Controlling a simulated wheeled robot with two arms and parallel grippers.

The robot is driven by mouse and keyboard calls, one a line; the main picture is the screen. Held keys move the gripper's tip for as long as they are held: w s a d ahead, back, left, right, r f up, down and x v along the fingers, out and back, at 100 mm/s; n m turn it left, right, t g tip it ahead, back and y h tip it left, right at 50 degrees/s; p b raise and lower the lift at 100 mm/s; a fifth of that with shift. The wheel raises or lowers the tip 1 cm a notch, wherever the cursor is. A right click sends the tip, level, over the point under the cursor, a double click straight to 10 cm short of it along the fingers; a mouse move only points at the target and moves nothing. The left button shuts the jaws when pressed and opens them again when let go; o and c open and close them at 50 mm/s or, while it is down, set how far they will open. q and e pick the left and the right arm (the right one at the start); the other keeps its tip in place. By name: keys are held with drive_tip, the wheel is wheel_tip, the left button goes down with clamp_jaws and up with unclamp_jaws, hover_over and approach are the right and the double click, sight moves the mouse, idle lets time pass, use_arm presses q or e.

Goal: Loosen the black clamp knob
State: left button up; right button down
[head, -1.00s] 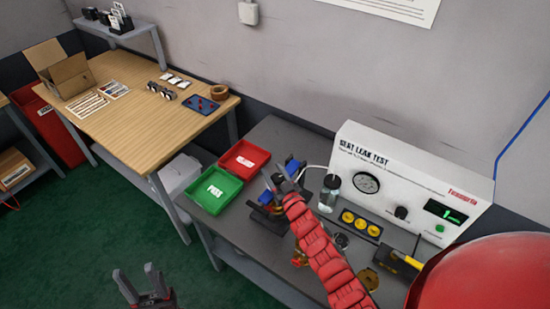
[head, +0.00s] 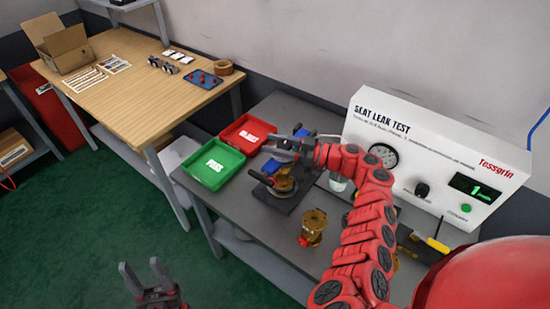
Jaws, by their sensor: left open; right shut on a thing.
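The black clamp fixture (head: 292,197) stands on the grey bench, with blue parts beside it and a round metal part seated in it. My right gripper (head: 279,149) is at the top of this fixture, shut, with its arm reaching in from the right. The black clamp knob is hidden at the fingers, and I cannot make out its outline. My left gripper (head: 153,283) is open and empty over the green floor at the bottom, away from the bench.
A green tray (head: 190,180) and a red tray (head: 228,138) lie left of the fixture. A brass valve (head: 313,226) stands on the bench in front. The white seat leak tester (head: 450,150) stands at the right. A wooden table (head: 130,110) is at the left.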

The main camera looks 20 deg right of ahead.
drive_tip(key=shift+s+a+f+n+g+y+b, duration=0.15)
drive_tip(key=shift+n+g+y+b, duration=0.35)
drive_tip(key=shift+b, duration=0.75)
drive_tip(key=shift+s+d+f+n+g+y+b, duration=0.1)
drive_tip(key=shift+n+g+y+b, duration=0.15)
drive_tip(key=shift+n+g+b, duration=0.6)
drive_tip(key=shift+s+a+f+n+g+y+b, duration=0.15)
drive_tip(key=shift+n+g+y+b, duration=0.15)
drive_tip(key=shift+g+b, duration=1)
drive_tip(key=shift+s+r+n+g+y+b, duration=0.15)
drive_tip(key=shift+n+g+y+b, duration=0.15)
drive_tip(key=shift+b, duration=0.8)
drive_tip(key=shift+a, duration=0.1)
drive_tip(key=shift+c, duration=1.4)
unclamp_jaws()
drive_tip(key=shift+r, duration=0.2)
drive_tip(key=shift+r, duration=0.3)
wheel_tip(320, 180, up, 3)
drive_tip(key=shift+a+f, duration=0.1)
drive_tip(key=s+a, duration=0.1)
drive_tip(key=s, duration=0.6)
drive_tip(key=s+a+r+p, duration=0.1)
drive_tip(key=s+a, duration=0.1)
drive_tip(key=s, duration=0.6)
drive_tip(key=shift+s+a+r, duration=0.15)
drive_tip(key=shift+s+a, duration=0.1)
